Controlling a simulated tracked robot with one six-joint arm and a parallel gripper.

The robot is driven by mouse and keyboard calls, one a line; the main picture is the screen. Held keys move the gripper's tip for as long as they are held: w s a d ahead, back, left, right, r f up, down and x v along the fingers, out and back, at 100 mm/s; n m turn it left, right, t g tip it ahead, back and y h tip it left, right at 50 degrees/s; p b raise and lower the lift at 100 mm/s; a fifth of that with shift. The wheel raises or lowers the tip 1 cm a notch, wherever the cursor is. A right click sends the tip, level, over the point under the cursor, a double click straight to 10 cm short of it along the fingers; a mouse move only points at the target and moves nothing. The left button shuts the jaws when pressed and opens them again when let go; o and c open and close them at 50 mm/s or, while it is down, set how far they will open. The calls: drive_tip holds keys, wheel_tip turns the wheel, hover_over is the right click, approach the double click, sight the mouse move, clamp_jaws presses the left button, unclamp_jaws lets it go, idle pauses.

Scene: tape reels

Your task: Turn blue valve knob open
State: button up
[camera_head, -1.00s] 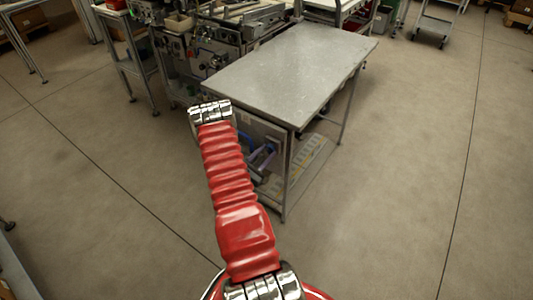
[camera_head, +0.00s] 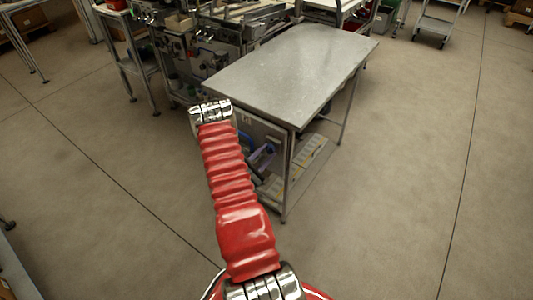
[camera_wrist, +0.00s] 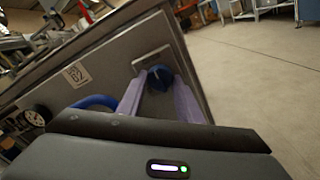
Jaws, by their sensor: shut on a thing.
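The blue valve knob (camera_wrist: 160,76) is in the wrist view, in front of a pale square plate on a grey panel. My gripper (camera_wrist: 158,84) has its two purple fingers on either side of the knob and is shut on it. The fingers hide part of the knob's sides, and its turn angle is hard to read.
A grey metal table (camera_head: 295,70) stands above the panel, its front leg close to my gripper. Pale boxes (camera_head: 302,155) lie on its lower shelf. The wrist view shows a blue hose (camera_wrist: 95,102) and a round gauge (camera_wrist: 36,116). Floor to the right is clear.

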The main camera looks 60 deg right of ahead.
drive_tip(key=o, duration=1)
drive_tip(key=shift+s, duration=0.15)
drive_tip(key=shift+o, duration=0.2)
drive_tip(key=shift+a, duration=0.1)
drive_tip(key=w+a, duration=0.2)
drive_tip(key=a, duration=1.1)
drive_tip(key=shift+w+a, duration=0.15)
drive_tip(key=shift+a, duration=0.15)
drive_tip(key=shift+f, duration=0.1)
